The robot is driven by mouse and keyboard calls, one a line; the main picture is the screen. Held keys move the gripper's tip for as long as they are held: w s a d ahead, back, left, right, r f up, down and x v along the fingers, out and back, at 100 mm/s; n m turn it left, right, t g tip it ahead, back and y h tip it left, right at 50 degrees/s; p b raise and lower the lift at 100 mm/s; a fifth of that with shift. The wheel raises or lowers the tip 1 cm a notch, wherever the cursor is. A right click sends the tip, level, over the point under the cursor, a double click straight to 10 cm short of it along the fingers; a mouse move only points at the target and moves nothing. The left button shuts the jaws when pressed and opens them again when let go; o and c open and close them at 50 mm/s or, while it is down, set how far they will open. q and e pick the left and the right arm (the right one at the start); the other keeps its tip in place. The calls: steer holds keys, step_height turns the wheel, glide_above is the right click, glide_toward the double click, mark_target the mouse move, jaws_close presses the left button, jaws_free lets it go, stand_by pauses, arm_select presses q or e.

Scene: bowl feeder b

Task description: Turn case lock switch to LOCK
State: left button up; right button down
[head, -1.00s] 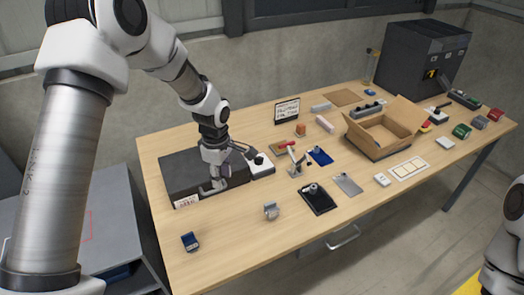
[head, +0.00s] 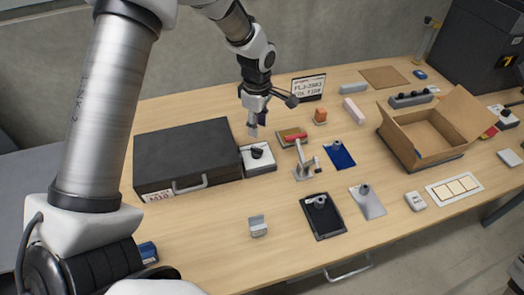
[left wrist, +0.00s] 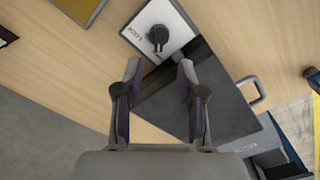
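The lock switch is a white-and-grey box (head: 261,167) with a black knob (head: 257,153) on top. It stands on the table against the right side of the closed black case (head: 182,155). In the left wrist view the switch knob (left wrist: 158,36) lies ahead of the fingertips, and a label is printed on the box's plate. My left gripper (head: 256,125) is open and empty, pointing down above and behind the switch box, apart from it. It also shows in the left wrist view (left wrist: 160,72) with fingers spread. My right gripper is not seen.
A sign (head: 308,88) stands behind. A grey block (head: 258,226) sits in front. An open carton (head: 425,135) is farther right.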

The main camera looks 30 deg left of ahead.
mark_target(258, 149)
arm_select(q)
steer(key=shift+f+b, duration=0.35)
steer(key=shift+f, duration=0.55)
step_height(258, 149, down, 7)
steer(key=shift+p, duration=0.8)
steer(key=shift+w+f, duration=0.1)
steer(key=shift+f, duration=0.3)
jaws_close()
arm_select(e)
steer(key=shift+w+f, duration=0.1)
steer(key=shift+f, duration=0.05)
